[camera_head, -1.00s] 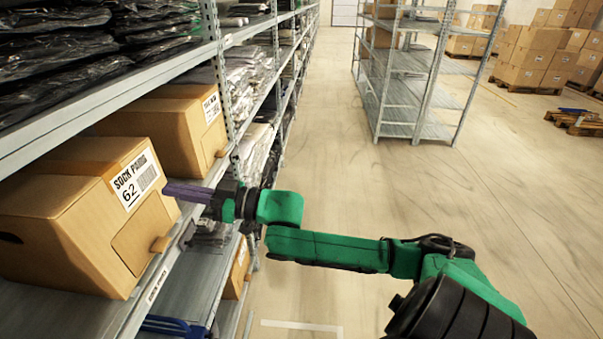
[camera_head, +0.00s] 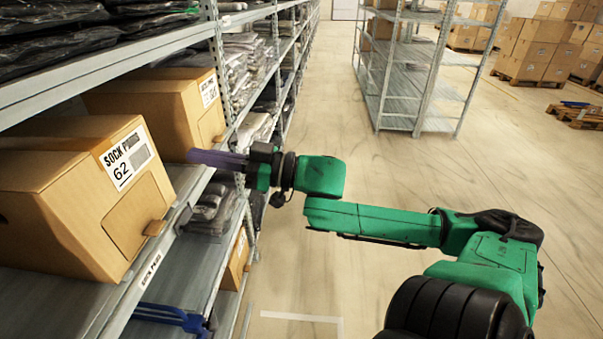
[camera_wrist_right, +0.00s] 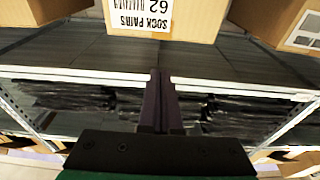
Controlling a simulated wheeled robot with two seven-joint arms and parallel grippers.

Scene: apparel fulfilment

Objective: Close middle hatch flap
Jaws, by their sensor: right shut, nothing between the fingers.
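The brown carton labelled SOCK PAIRS 62 (camera_head: 60,205) stands on the shelf at the left in the head view; its labelled side also shows upside down at the top of the wrist view (camera_wrist_right: 190,30). Its hatch flap (camera_head: 132,215) looks flush with the carton side, with a small tab (camera_head: 155,228) sticking out. My right gripper (camera_head: 190,156) is shut and empty, in front of the shelf and apart from the carton. Its fingers also show in the wrist view (camera_wrist_right: 160,85), pointing toward the carton.
A second carton (camera_head: 170,100) stands farther along the shelf. The shelf edge (camera_head: 150,265) runs below the cartons, and an upright post (camera_head: 222,75) stands close to my right gripper. A blue object (camera_head: 170,316) is on the level below. The aisle floor (camera_head: 300,260) is clear.

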